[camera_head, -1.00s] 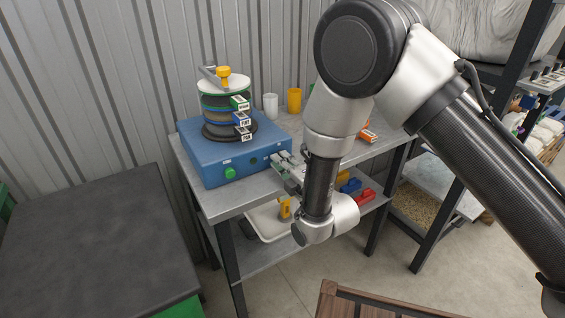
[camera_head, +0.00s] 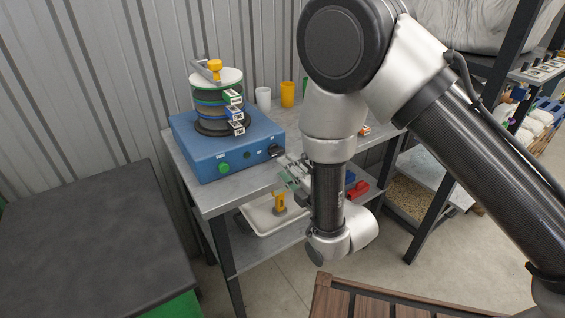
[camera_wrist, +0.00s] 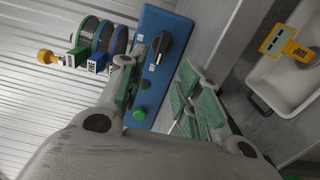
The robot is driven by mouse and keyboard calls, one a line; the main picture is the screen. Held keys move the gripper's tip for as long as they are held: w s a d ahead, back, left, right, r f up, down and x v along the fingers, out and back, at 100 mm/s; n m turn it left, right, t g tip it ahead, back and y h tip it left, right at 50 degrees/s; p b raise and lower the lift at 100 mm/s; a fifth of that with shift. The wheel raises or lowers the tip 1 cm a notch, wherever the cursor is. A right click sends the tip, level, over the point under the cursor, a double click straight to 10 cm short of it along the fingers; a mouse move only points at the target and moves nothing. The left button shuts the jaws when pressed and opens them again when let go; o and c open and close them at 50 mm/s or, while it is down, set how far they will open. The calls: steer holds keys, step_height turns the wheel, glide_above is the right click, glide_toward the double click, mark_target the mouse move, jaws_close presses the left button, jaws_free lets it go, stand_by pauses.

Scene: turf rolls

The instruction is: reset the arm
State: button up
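My arm reaches across the right half of the head view, its wrist hanging in front of the metal workbench (camera_head: 235,198). My gripper (camera_head: 291,174) is partly hidden by the wrist in the head view, beside the right front of the blue sieve shaker (camera_head: 222,160). In the wrist view my gripper (camera_wrist: 160,92) has its green-padded fingers apart with nothing between them. Past the fingers show the shaker's blue panel, black knob (camera_wrist: 158,48) and green button (camera_wrist: 140,113). The sieve stack (camera_head: 217,102) stands on the shaker with tagged rings and a yellow top knob.
A white cup (camera_head: 263,98) and a yellow cup (camera_head: 287,94) stand behind the shaker. A dark table (camera_head: 90,235) is at left; a brown wooden piece (camera_head: 365,300) is at bottom.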

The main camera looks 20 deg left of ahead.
steer(key=shift+s+d, duration=0.15)
steer(key=w+d+r+m+h, duration=0.3)
steer(key=w+d+r+m, duration=0.25)
steer(key=d, duration=0.25)
steer(key=w+d+r+m+h, duration=0.45)
steer(key=w+d+r, duration=0.25)
steer(key=d, duration=0.2)
steer(key=s+d+r+m+g+h, duration=0.15)
steer(key=d+r+m, duration=0.3)
steer(key=d, duration=0.45)
steer(key=s+d+r+m+g+h, duration=0.1)
steer(key=s+d+r+m, duration=0.15)
steer(key=s+d, duration=0.4)
steer(key=s+d+r+m+g+h, duration=0.1)
steer(key=s+d+r+m+g, duration=0.2)
steer(key=d, duration=0.6)
steer(key=s+d+m+g+h, duration=0.1)
steer(key=s+d+m, duration=0.3)
steer(key=s, duration=0.5)
steer(key=s+d+m+h, duration=0.1)
steer(key=s+d+m, duration=0.3)
steer(key=s, duration=0.5)
steer(key=shift+d+r+g+h, duration=0.25)
steer(key=shift+d+g+h, duration=0.15)
steer(key=shift+d, duration=0.85)
